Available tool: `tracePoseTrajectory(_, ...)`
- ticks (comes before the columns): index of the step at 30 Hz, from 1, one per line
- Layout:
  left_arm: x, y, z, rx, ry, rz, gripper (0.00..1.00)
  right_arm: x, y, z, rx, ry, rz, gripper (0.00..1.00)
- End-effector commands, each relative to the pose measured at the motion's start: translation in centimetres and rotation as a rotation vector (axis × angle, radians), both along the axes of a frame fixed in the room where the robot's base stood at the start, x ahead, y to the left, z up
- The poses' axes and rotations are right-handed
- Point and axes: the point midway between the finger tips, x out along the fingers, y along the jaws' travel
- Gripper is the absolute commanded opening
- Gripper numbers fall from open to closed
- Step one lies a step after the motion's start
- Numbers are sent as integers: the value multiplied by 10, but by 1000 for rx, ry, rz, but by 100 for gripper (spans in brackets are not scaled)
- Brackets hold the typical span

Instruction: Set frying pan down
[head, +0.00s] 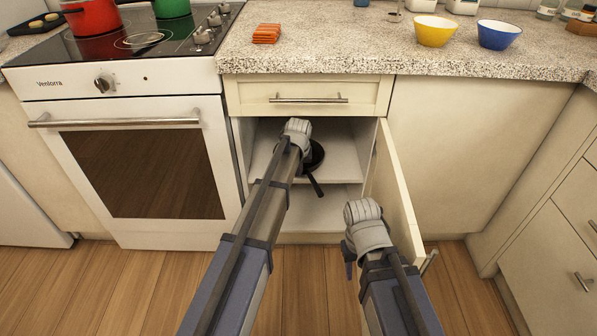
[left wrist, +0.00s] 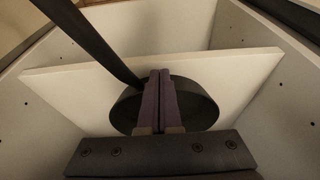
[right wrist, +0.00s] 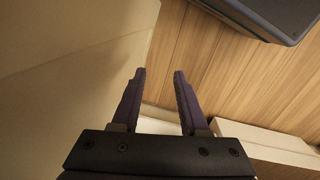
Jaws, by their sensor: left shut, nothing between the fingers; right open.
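A dark frying pan (head: 316,158) is inside the open cabinet, apparently on the middle shelf (head: 338,172). Its handle (head: 315,187) points out toward the front, past the shelf edge. In the left wrist view the pan (left wrist: 200,105) lies behind the fingers, with its handle (left wrist: 95,40) running to the upper left. My left gripper (left wrist: 160,75) is shut with nothing between its fingers, inside the cabinet close to the pan; I cannot tell whether it touches it. My right gripper (head: 348,262) is open and empty beside the open door; its spread fingers show in the right wrist view (right wrist: 160,75).
The cabinet door (head: 395,190) stands open to the right, near my right arm. A drawer (head: 310,97) is shut above the opening. The oven (head: 140,170) stands to the left. The counter holds a yellow bowl (head: 434,32), a blue bowl (head: 498,35) and an orange stack (head: 266,34).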

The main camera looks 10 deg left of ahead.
Motion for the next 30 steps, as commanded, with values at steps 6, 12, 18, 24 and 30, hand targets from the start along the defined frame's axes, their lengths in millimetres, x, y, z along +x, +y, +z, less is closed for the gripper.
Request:
tracePoseTrajectory(6, -21, 1, 0, 0, 0, 0, 0, 0, 0, 0, 0, 0, 0, 44)
tracePoseTrajectory(12, -39, 0, 20, 0, 0, 0, 0, 0, 0, 20, -1, 0, -2, 44)
tracePoseTrajectory(18, -47, -2, 51, 0, 0, 0, 0, 0, -1, 51, -6, 0, -8, 44)
tracePoseTrajectory(24, -56, -3, 81, 0, 0, 0, 0, 0, -2, 81, -9, 0, -14, 44)
tracePoseTrajectory(30, -61, -4, 96, 0, 0, 0, 0, -1, -1, 96, -6, 2, -16, 44)
